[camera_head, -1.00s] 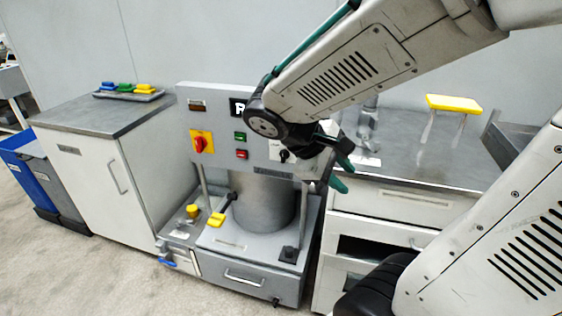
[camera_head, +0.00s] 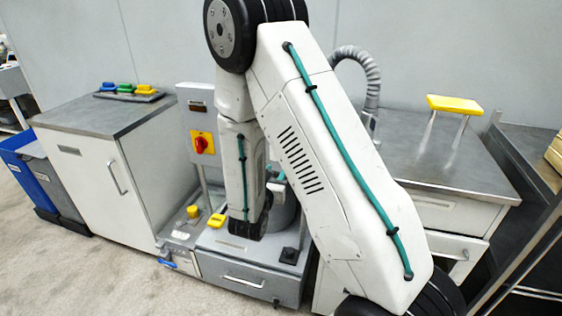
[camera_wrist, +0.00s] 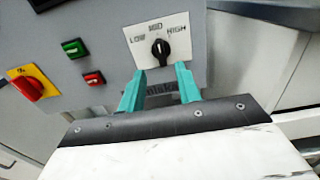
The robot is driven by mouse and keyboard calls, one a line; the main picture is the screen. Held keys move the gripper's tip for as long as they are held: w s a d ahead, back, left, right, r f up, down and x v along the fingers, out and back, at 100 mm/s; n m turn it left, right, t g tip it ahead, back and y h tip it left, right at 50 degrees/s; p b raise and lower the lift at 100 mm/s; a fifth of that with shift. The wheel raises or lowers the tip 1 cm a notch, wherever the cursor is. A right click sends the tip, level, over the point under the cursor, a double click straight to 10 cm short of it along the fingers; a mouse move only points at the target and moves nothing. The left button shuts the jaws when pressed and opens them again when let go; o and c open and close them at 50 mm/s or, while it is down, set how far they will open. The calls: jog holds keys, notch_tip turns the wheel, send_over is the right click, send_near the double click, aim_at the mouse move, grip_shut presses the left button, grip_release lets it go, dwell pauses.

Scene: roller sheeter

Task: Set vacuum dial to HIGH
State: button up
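The vacuum dial (camera_wrist: 160,48) is a black knob on a white plate marked LOW, MID and HIGH, in the upper middle of the wrist view. Its pointer stands about straight up, toward the MID mark. My gripper (camera_wrist: 158,72) has two teal fingers, spread apart with nothing between them. The fingertips are just below the dial, one to its lower left and one to its lower right; I cannot tell how far they are from the panel. In the head view my arm hides the dial and the gripper.
The grey panel also carries a red rotary switch on yellow (camera_head: 202,143), a green button (camera_wrist: 74,48) and a red button (camera_wrist: 93,77). A metal worktop with a yellow-topped stand (camera_head: 453,104) is at right.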

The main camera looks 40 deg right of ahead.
jog(key=x, duration=0.7)
jog(key=shift+d, duration=0.15)
grip_shut()
